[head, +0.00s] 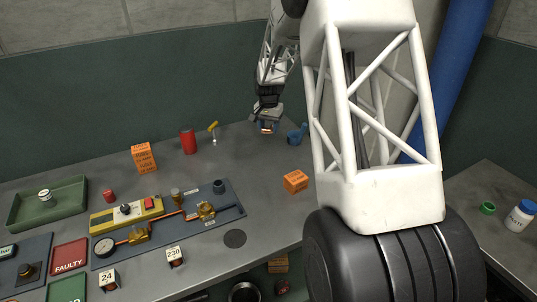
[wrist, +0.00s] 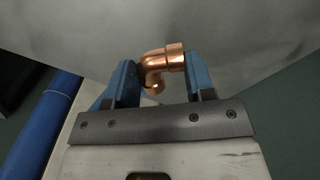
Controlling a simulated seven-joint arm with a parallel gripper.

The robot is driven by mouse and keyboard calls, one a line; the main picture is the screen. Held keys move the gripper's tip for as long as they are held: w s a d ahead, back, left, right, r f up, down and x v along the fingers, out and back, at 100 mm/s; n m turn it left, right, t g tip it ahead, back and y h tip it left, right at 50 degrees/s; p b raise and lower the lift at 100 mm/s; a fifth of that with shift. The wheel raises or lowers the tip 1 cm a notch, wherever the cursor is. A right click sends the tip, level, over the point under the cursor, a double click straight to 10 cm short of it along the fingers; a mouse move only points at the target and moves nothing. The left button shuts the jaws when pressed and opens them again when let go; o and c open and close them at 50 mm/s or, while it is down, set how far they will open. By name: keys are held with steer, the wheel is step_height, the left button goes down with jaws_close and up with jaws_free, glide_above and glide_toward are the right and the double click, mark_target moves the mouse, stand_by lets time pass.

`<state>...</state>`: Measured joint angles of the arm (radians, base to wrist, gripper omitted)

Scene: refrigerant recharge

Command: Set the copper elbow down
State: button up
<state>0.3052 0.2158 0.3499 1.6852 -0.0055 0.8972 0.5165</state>
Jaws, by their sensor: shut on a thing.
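The copper elbow (wrist: 163,63) is a shiny bent pipe piece, held between the two blue fingers of my gripper (wrist: 160,80) in the wrist view. One end of it points right and its other end faces down toward the gripper body. In the head view my gripper (head: 267,128) is small, over the far part of the grey table (head: 240,165), and a little copper colour shows at its tips. I cannot tell how high the elbow is above the table.
A blue item (head: 297,134) is right of my gripper. A yellow-handled valve (head: 213,132), a red can (head: 188,141) and an orange box (head: 144,157) stand to its left. Another orange box (head: 295,181) is nearer. A dark panel with copper piping (head: 165,220) lies front left. Table between is clear.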

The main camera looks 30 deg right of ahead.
glide_above(269, 154)
steer(key=shift+w+f, duration=0.15)
steer(key=shift+f, duration=2.95)
steer(key=shift+f, duration=1.85)
steer(key=shift+f, duration=0.2)
steer(key=o, duration=0.9)
steer(key=shift+r, duration=0.2)
step_height(269, 154, up, 12)
